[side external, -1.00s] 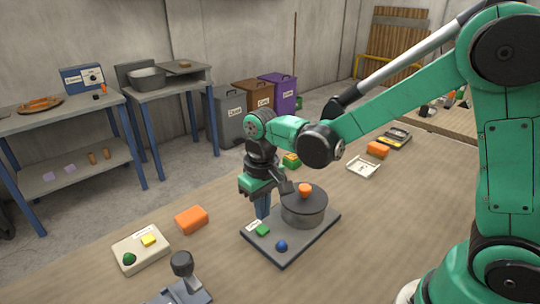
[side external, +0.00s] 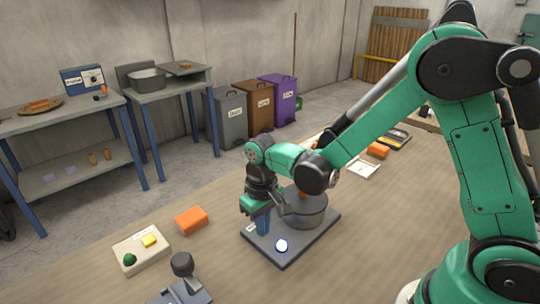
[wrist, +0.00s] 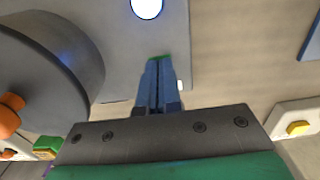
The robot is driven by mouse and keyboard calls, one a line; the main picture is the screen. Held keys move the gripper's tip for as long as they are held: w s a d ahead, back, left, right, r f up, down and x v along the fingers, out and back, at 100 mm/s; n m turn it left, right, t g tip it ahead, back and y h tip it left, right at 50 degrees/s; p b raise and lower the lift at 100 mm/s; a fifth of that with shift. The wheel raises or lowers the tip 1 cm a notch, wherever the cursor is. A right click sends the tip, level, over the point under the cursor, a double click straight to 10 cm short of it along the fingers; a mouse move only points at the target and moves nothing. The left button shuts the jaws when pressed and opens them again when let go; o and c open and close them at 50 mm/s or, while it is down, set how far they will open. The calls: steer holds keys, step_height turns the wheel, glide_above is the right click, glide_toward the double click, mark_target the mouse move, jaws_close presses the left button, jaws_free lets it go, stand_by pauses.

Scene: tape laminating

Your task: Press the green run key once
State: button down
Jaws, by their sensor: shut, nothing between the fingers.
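My gripper (side external: 263,232) is shut, pointing down with its blue fingertips at the spot of the green run key on the grey base plate (side external: 285,262). In the wrist view a thin green edge of the key (wrist: 166,57) shows just past the fingertips (wrist: 158,62). They look to be touching it; the rest of the key is hidden. The round lamp (side external: 282,246) on the plate glows bright white-blue, and it also shows lit in the wrist view (wrist: 147,8). A grey drum (side external: 308,212) with an orange knob (wrist: 8,118) stands beside my fingers.
A beige box (side external: 140,255) with a green dome and yellow button, and an orange block (side external: 191,220), lie to the left. A grey stand with a dark knob (side external: 182,264) is at the front. A white tray (side external: 363,169) lies behind right.

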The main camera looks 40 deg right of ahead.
steer(key=shift+f, duration=0.35)
step_height(320, 180, up, 15)
steer(key=shift+f, duration=0.15)
stand_by(0.8)
steer(key=s+d+f+t, duration=0.1)
steer(key=s+d+t, duration=0.3)
steer(key=s+t, duration=0.2)
steer(key=shift+s+d+f+t, duration=0.25)
steer(key=shift+f+t, duration=0.1)
steer(key=shift+t, duration=0.25)
